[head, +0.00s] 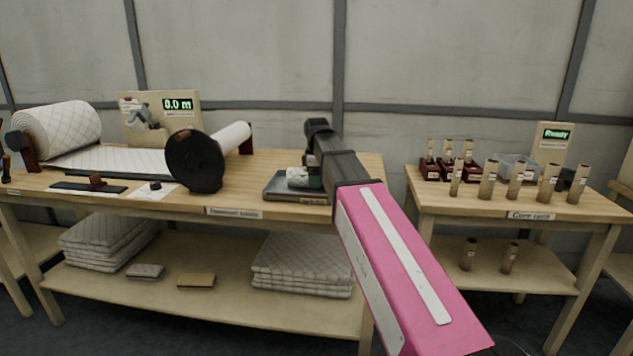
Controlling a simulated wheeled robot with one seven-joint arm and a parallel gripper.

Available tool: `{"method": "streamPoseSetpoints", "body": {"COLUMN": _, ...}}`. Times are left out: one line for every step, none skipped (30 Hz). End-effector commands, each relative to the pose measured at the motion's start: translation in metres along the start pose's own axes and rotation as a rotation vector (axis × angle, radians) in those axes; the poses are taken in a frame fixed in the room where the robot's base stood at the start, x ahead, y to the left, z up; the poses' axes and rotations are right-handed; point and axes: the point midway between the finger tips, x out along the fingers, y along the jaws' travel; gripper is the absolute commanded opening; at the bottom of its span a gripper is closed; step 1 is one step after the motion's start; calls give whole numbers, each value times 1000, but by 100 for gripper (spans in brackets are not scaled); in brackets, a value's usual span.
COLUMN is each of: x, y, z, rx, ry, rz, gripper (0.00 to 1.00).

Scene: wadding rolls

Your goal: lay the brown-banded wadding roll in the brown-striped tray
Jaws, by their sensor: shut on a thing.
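A shallow grey tray (277,186) sits at the right end of the long table. A small white quilted roll (297,177) is in or just above the tray, partly hidden by my arm. Its band colour and any stripe on the tray are not clear. My gripper (314,178) is at the roll's right end, pointing down over the tray. It is shut on the roll, but its fingertips are mostly hidden behind my dark wrist. I cannot tell whether the roll touches the tray floor.
A large wadding roll (60,129) and a black disc (195,160) with a white core stand on the long table (240,193). The right table (470,203) holds several upright cores and dark red holders. Folded wadding lies on the shelf below.

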Motion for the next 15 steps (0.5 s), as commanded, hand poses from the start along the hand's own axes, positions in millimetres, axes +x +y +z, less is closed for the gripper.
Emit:
{"method": "streamPoseSetpoints", "body": {"x": 5, "y": -1, "z": 0, "rx": 0, "ry": 0, "rz": -1, "gripper": 43}}
{"method": "streamPoseSetpoints", "body": {"x": 7, "y": -1, "z": 0, "rx": 0, "ry": 0, "rz": 0, "gripper": 43}}
{"method": "streamPoseSetpoints", "body": {"x": 8, "y": 0, "z": 0, "rx": -1, "ry": 0, "rz": 0, "gripper": 43}}
{"method": "streamPoseSetpoints", "body": {"x": 8, "y": 0, "z": 0, "rx": -1, "ry": 0, "rz": 1, "gripper": 43}}
{"method": "streamPoseSetpoints", "body": {"x": 8, "y": 0, "z": 0, "rx": 0, "ry": 0, "rz": 1, "gripper": 43}}
{"method": "streamPoseSetpoints", "body": {"x": 8, "y": 0, "z": 0, "rx": 0, "ry": 0, "rz": 1, "gripper": 43}}
{"method": "streamPoseSetpoints", "body": {"x": 8, "y": 0, "z": 0, "rx": 0, "ry": 0, "rz": 1, "gripper": 43}}
{"method": "streamPoseSetpoints", "body": {"x": 8, "y": 0, "z": 0, "rx": 0, "ry": 0, "rz": 1, "gripper": 43}}
{"method": "streamPoseSetpoints", "body": {"x": 8, "y": 0, "z": 0, "rx": 0, "ry": 0, "rz": 1, "gripper": 43}}
{"method": "streamPoseSetpoints", "body": {"x": 8, "y": 0, "z": 0, "rx": 0, "ry": 0, "rz": 1, "gripper": 43}}
{"method": "streamPoseSetpoints", "body": {"x": 8, "y": 0, "z": 0, "rx": 0, "ry": 0, "rz": 1, "gripper": 43}}
{"method": "streamPoseSetpoints", "body": {"x": 9, "y": 0, "z": 0, "rx": 0, "ry": 0, "rz": 1, "gripper": 43}}
{"method": "streamPoseSetpoints", "body": {"x": 10, "y": 0, "z": 0, "rx": 0, "ry": 0, "rz": 1, "gripper": 43}}
{"method": "streamPoseSetpoints", "body": {"x": 11, "y": 0, "z": 0, "rx": 0, "ry": 0, "rz": 1, "gripper": 43}}
{"method": "streamPoseSetpoints", "body": {"x": 11, "y": 0, "z": 0, "rx": 0, "ry": 0, "rz": 1, "gripper": 84}}
